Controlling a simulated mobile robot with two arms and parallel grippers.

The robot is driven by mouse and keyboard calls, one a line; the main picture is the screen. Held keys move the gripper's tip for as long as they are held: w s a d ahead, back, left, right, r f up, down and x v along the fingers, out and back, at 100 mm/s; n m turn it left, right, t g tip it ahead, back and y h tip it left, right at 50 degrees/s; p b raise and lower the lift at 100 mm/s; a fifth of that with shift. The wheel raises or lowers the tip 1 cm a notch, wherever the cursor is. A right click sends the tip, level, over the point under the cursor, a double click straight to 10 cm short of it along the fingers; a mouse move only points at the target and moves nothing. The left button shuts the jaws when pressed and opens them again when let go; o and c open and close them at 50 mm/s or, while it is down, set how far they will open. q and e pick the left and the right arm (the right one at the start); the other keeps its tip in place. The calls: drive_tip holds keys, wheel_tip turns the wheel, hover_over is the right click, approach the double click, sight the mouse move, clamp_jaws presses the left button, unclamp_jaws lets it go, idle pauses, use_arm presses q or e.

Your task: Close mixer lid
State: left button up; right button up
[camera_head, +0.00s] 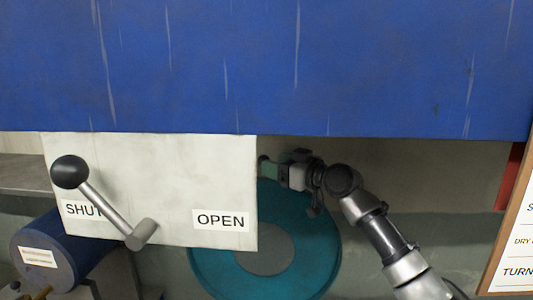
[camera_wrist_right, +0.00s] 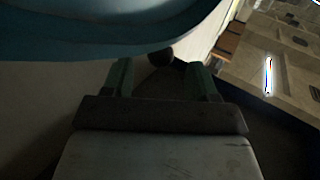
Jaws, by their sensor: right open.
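A large blue panel (camera_head: 300,65) fills the top of the head view; I cannot tell whether it is the mixer's lid or its body. Below it is a pale plate (camera_head: 180,160) marked SHUT and OPEN. A lever with a black ball knob (camera_head: 70,172) tilts up-left from its pivot, across the SHUT side. My right gripper (camera_head: 268,167) is open and empty just right of the plate, under the panel's lower edge. In the wrist view its green fingers (camera_wrist_right: 160,80) stand apart, with a dark round knob (camera_wrist_right: 162,57) beyond them. My left gripper is not in view.
A teal disc (camera_head: 320,245) with a grey centre lies below my right gripper. A dark blue cylinder (camera_head: 45,255) with a label is at lower left. A text board (camera_head: 515,250) stands at the right edge. A curved bluish surface (camera_wrist_right: 100,35) overhangs in the wrist view.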

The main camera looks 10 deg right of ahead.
drive_tip(key=shift+p+x, duration=0.55)
drive_tip(key=shift+x, duration=1.25)
drive_tip(key=shift+c, duration=0.4)
clamp_jaws()
